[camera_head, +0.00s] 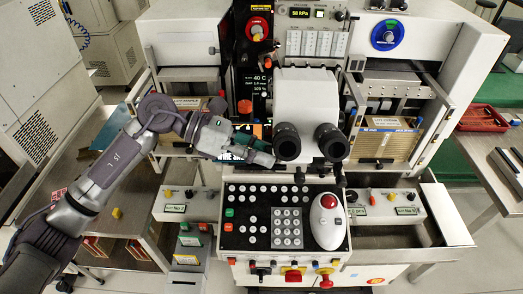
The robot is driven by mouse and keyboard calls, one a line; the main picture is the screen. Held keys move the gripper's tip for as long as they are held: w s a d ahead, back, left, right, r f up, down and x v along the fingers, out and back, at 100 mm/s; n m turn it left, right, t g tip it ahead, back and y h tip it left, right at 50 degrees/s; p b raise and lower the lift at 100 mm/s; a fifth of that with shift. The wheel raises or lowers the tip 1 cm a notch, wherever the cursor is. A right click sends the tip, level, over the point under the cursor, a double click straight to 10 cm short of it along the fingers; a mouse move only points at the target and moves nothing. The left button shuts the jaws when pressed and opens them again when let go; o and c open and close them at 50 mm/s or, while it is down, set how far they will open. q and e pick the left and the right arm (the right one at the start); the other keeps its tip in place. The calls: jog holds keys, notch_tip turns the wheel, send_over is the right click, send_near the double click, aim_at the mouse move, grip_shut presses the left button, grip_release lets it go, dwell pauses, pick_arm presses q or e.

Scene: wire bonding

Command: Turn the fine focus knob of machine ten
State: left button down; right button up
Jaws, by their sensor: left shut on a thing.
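A wire bonding machine stands in front of me, with a white microscope head (305,98) and two black eyepieces (288,141). My left gripper (264,158) reaches in from the left to the left side of the microscope, just beside the left eyepiece. It is shut on the focus knob there. The fingers and the eyepiece hide the knob, so its turn cannot be seen. My right gripper is not in view.
Below the microscope is a black control panel (240,240) with several buttons, a keypad (287,228) and a white trackball unit (326,221). Wooden magazines (388,146) stand at both sides. A red tray (482,118) lies on the right table.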

pick_arm(q)
jog(key=c, duration=0.8)
grip_release()
